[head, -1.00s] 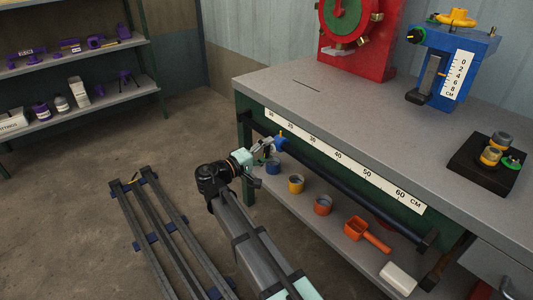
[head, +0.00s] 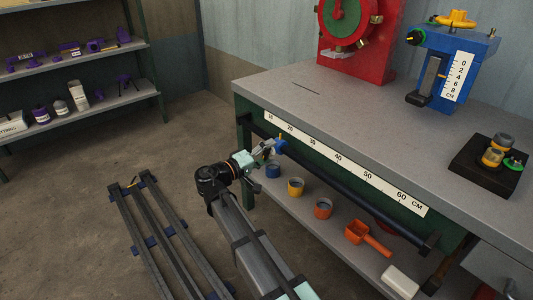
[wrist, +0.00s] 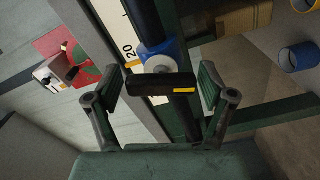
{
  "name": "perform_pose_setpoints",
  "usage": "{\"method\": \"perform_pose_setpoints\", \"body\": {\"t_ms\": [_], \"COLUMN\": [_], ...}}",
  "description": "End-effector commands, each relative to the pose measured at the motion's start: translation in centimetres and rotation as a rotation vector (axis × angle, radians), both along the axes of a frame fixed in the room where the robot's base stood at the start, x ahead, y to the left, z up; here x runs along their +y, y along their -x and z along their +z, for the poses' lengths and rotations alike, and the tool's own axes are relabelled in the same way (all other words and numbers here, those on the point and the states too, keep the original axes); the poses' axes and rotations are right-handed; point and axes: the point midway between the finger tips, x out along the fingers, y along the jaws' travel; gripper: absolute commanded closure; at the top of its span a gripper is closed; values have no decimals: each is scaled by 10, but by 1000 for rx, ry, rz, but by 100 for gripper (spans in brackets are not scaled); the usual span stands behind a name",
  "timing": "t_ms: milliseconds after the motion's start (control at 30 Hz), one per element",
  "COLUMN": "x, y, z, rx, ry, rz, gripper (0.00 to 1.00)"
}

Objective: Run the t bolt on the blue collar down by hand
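The blue collar (head: 281,146) sits on the dark rail along the bench's front edge, near its left end. In the wrist view the blue collar (wrist: 152,51) lies just beyond the T bolt. The T bolt's black bar (wrist: 152,84) has a yellow mark near its right end and lies crosswise between my fingers. My gripper (wrist: 160,86) is open, with one finger pad off each end of the bar and a small gap showing on both sides. In the head view my gripper (head: 268,148) is right beside the collar.
The rail (head: 350,203) runs below a centimetre scale (head: 338,157) on the bench front. Blue, yellow and orange cups, an orange scoop (head: 367,237) and a white block stand on the lower shelf (head: 335,240). The floor left of the bench holds a dark frame (head: 160,235).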

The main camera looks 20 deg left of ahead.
Motion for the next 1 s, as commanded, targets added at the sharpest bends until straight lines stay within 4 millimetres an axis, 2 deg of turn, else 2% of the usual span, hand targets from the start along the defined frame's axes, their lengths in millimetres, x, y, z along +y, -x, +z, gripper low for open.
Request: {"method": "perform_pose_setpoints", "body": {"t_ms": [467,1000], "x": [5,53], "y": [8,85], "z": [-1,0], "rx": [2,2], "ry": [0,0], "rz": [3,3], "gripper": [8,8]}}
